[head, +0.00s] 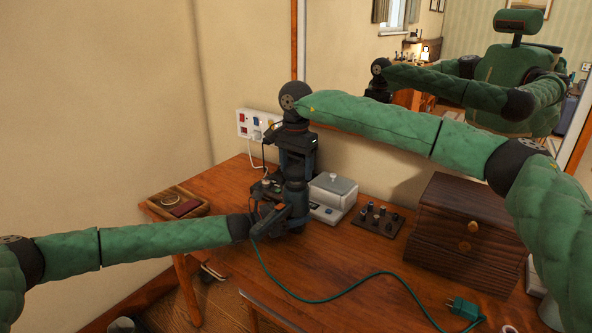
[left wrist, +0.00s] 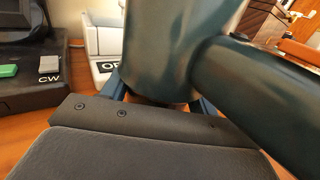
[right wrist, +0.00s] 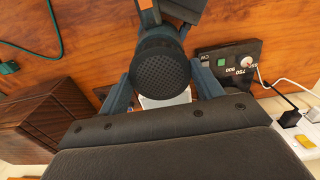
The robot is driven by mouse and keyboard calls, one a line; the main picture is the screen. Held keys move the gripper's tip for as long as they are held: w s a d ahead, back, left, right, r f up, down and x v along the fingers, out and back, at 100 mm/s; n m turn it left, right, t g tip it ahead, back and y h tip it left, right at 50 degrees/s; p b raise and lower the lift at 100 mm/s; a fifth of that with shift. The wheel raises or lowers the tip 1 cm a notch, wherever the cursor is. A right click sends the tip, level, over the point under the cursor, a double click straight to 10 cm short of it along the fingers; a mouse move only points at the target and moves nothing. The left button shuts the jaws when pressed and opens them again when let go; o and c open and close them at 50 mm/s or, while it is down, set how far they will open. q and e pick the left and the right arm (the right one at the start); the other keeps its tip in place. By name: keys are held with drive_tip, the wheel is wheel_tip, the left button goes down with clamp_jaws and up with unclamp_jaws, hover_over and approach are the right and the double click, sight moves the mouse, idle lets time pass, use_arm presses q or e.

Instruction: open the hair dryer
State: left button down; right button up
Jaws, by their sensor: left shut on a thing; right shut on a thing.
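The hair dryer is dark teal. Its barrel (left wrist: 180,45) and handle stand close in front of the left wrist camera. My left gripper (left wrist: 160,98) is shut on it, one finger on each side of the barrel. In the right wrist view its round black mesh end (right wrist: 160,70) sits between the fingers of my right gripper (right wrist: 163,90), which is shut on it. In the head view my left gripper (head: 278,212) and right gripper (head: 296,198) meet above the table and mostly hide the dryer. Its teal cord (head: 330,297) runs across the table to a plug (head: 465,308).
A white device (head: 333,195), a small black rack (head: 378,216) and a dark wooden drawer box (head: 465,230) stand on the table (head: 310,265). A wooden tray (head: 180,203) is at the left. A black control box (right wrist: 228,62) lies near the dryer. Wall sockets (head: 257,124) are behind.

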drive_tip(key=shift+r, duration=1.5)
use_arm(q)
drive_tip(key=shift+c, duration=1.6)
unclamp_jaws()
